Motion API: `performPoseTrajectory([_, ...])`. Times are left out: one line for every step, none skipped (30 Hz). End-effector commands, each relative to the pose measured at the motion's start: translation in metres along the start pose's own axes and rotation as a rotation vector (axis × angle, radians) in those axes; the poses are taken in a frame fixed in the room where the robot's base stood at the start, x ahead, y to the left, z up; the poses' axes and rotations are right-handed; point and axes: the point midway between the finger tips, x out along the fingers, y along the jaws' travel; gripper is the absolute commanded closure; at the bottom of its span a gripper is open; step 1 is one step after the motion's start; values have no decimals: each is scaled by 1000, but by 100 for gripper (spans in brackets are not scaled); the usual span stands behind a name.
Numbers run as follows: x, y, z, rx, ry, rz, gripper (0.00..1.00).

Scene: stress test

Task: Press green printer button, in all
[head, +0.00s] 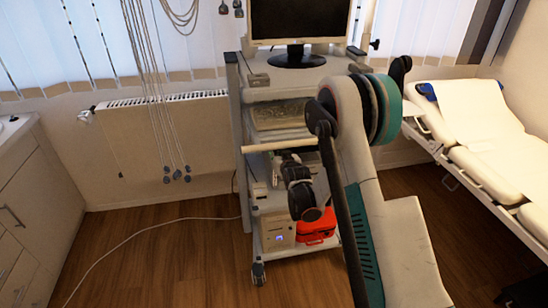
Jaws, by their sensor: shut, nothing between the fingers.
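My gripper (287,158) is small and partly hidden by my own arm. It is in front of the middle shelves of a wheeled cart (243,120), left of my arm. It looks shut and empty, and its fingertips are hard to make out. I cannot pick out a green button in the head view. A pale box-shaped device (275,235) with a small blue light stands on the cart's bottom shelf. I cannot tell whether it is the printer. A grey device (278,115) lies on an upper shelf, partly covered by my arm.
A monitor (298,22) stands on the cart's top. A red case (317,226) sits low on the cart. A radiator (165,140) and hanging cables are to the left, a padded bed (490,130) to the right. A white cable crosses the wooden floor (165,265).

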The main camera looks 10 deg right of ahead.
Motion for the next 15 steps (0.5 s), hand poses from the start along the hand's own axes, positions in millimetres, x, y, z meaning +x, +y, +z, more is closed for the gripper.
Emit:
performPoseTrajectory([12,0,2,0,0,0,100])
performPoseTrajectory([18,0,2,0,0,0,100])
performPoseTrajectory([26,0,2,0,0,0,100])
performPoseTrajectory([32,0,2,0,0,0,100])
performPoseTrajectory([38,0,2,0,0,0,100])
performPoseTrajectory([46,0,2,0,0,0,100])
performPoseTrajectory([52,0,2,0,0,0,100])
performPoseTrajectory([58,0,2,0,0,0,100])
performPoseTrajectory([66,0,2,0,0,0,100])
performPoseTrajectory([72,0,2,0,0,0,100])
performPoseTrajectory([78,0,3,0,0,0,100])
performPoseTrajectory([86,0,2,0,0,0,100])
performPoseTrajectory([91,0,3,0,0,0,100])
performPoseTrajectory([98,0,2,0,0,0,100])
performPoseTrajectory([105,0,3,0,0,0,100])
